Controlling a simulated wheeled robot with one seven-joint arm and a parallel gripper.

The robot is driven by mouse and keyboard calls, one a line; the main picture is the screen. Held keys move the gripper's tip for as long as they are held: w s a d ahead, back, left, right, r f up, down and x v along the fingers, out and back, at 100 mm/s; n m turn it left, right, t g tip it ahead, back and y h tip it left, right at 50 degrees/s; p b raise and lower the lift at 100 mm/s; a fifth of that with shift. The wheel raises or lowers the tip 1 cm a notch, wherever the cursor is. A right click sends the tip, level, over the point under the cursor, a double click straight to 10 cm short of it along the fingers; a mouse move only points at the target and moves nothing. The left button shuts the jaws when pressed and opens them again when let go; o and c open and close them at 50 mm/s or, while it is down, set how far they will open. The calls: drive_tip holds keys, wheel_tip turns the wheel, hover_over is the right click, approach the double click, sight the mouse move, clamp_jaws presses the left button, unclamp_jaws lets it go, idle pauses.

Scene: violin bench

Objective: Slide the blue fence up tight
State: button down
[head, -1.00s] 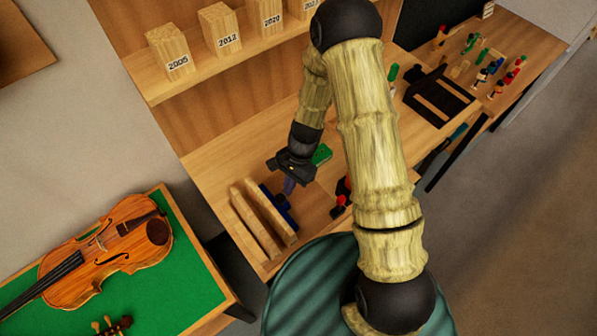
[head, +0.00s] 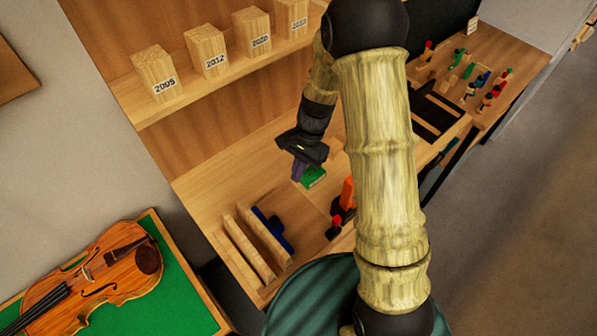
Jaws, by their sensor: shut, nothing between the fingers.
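The blue fence (head: 273,229) lies on the wooden bench, along the right side of the nearer of two upright pale wooden boards (head: 262,240). It looks very close to that board; I cannot tell whether they touch along the whole length. The other board (head: 240,249) stands to its left, with a narrow gap between the two. My gripper (head: 297,172) is shut and empty, above and beyond the fence and clear of it. Its purplish fingertips are beside a green object (head: 313,177), which the gripper partly covers.
Red-and-black clamp-like tools (head: 341,208) lie right of the fence, partly behind my arm. Numbered wooden blocks (head: 207,52) stand on the shelf (head: 150,108) above. A violin (head: 92,272) lies on a green mat at left. Bare bench lies left of my gripper.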

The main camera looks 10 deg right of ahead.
drive_tip(key=shift+d, duration=0.2)
drive_tip(key=shift+r, duration=0.1)
drive_tip(key=s+d+r+n+t+h, duration=0.3)
drive_tip(key=s+d+r+n+t, duration=0.2)
drive_tip(key=s+d+r+n, duration=0.3)
wheel_tip(320, 180, up, 4)
drive_tip(key=shift+s+d+f+n+t, duration=0.15)
drive_tip(key=shift+s+d+n+t, duration=0.25)
drive_tip(key=shift+s+d, duration=0.35)
